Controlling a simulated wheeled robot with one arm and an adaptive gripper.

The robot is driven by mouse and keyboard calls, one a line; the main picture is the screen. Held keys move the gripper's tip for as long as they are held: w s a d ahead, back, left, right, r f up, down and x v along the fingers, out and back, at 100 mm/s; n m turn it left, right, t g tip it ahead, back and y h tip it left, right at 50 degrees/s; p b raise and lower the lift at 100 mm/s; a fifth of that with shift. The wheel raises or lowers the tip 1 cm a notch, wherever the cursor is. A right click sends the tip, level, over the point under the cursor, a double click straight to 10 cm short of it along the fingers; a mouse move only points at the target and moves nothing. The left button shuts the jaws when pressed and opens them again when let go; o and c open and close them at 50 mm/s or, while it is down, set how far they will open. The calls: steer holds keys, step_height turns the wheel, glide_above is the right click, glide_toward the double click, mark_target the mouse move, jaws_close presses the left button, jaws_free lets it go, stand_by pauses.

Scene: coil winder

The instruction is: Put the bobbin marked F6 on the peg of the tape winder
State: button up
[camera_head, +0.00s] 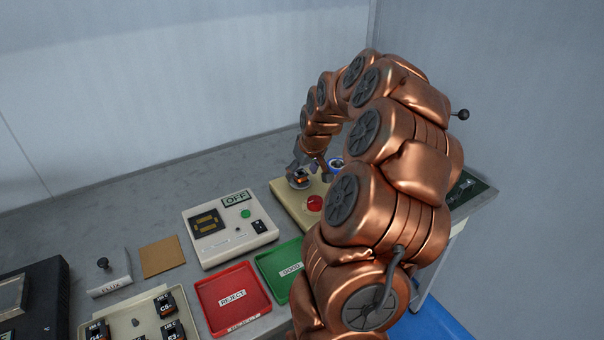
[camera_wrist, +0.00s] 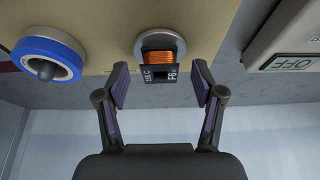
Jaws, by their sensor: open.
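The bobbin marked F6 (camera_wrist: 160,62) has a copper-coloured winding and a black flange with its label facing the wrist camera. It sits at the round grey disc (camera_wrist: 142,40) of the beige tape winder (camera_wrist: 105,25). The peg itself is hidden, so I cannot tell how fully the bobbin is seated. In the head view the bobbin (camera_head: 299,179) is small on the winder (camera_head: 283,190). My gripper (camera_wrist: 161,68) is open, with one finger on each side of the bobbin and visible gaps between. It also shows in the head view (camera_head: 310,169).
A blue ring roll (camera_wrist: 45,58) is on the winder beside the bobbin, and a red button (camera_head: 315,203) is in front. A tester (camera_head: 230,228) reading OFF stands left. Red (camera_head: 232,285) and green (camera_head: 272,263) trays and a tray of bobbins (camera_head: 130,318) lie nearer.

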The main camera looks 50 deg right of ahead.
steer(key=v, duration=1)
steer(key=shift+s+r, duration=0.2)
steer(key=shift+r, duration=0.15)
steer(key=a+r+n+y+p, duration=0.1)
steer(key=a+r+n, duration=0.1)
steer(key=a, duration=1.2)
steer(key=s+a+n+g+p, duration=0.1)
steer(key=s+a+g, duration=0.1)
steer(key=s+a, duration=0.3)
steer(key=s+a+f+g+p, duration=0.1)
steer(key=s+a, duration=0.4)
steer(key=a, duration=0.8)
steer(key=shift+s+a+f+n+g+y+p, duration=0.15)
steer(key=shift+s+f+n+g+y+p, duration=0.15)
steer(key=shift+n+g+y+p, duration=0.15)
steer(key=s+a, duration=0.1)
steer(key=s, duration=0.2)
steer(key=s+a+f+g, duration=0.1)
steer(key=s+a, duration=0.1)
steer(key=s, duration=0.2)
steer(key=s+a+f+g+p, duration=0.1)
steer(key=s, duration=0.3)
steer(key=shift+a+h, duration=0.25)
